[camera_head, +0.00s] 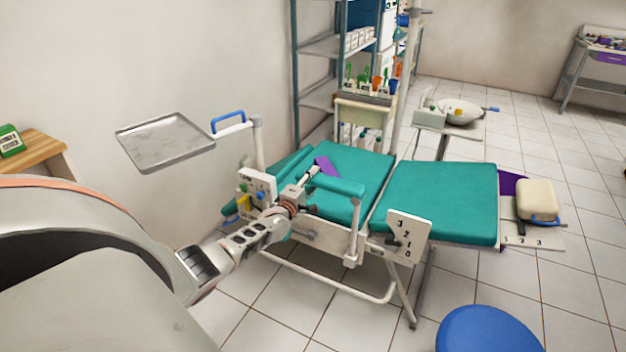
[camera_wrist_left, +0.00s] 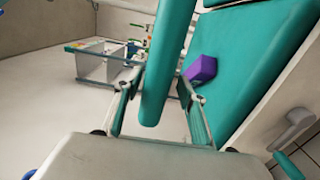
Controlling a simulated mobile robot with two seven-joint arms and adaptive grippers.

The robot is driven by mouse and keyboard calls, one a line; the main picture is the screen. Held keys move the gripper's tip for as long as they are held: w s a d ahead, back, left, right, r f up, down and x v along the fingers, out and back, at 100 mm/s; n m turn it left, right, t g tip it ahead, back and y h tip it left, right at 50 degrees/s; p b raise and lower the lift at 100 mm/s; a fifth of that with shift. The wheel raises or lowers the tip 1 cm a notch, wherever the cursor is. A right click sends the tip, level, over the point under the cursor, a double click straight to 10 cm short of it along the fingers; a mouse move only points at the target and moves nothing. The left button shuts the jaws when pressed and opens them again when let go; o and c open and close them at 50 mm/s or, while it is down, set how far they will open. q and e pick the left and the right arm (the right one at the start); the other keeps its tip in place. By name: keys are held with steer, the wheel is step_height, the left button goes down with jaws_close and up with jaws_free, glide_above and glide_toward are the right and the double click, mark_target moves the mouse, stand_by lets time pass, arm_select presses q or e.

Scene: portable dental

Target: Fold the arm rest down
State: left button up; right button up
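The arm rest (camera_head: 338,186) is a teal padded bar on a white post at the near side of the dental chair. It is raised above the seat and runs roughly level. My left gripper (camera_head: 309,181) is at its left end. In the left wrist view the arm rest (camera_wrist_left: 166,60) runs between the two fingers of my left gripper (camera_wrist_left: 160,102). The fingers are spread, with visible gaps on both sides of the pad. My right gripper is in neither view.
A purple block (camera_head: 325,165) lies on the teal backrest behind the arm rest. A metal tray (camera_head: 165,140) stands out at the left. A numbered white plate (camera_head: 408,236) is on the chair's near side. A blue stool (camera_head: 488,330) stands in front on the tiled floor.

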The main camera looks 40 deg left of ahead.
arm_select(q)
steer(key=shift+r, duration=0.15)
steer(key=shift+s, duration=0.15)
steer(key=shift+s+d, duration=0.1)
steer(key=shift+s, duration=0.15)
steer(key=v, duration=1.1)
steer(key=shift+s+d, duration=0.1)
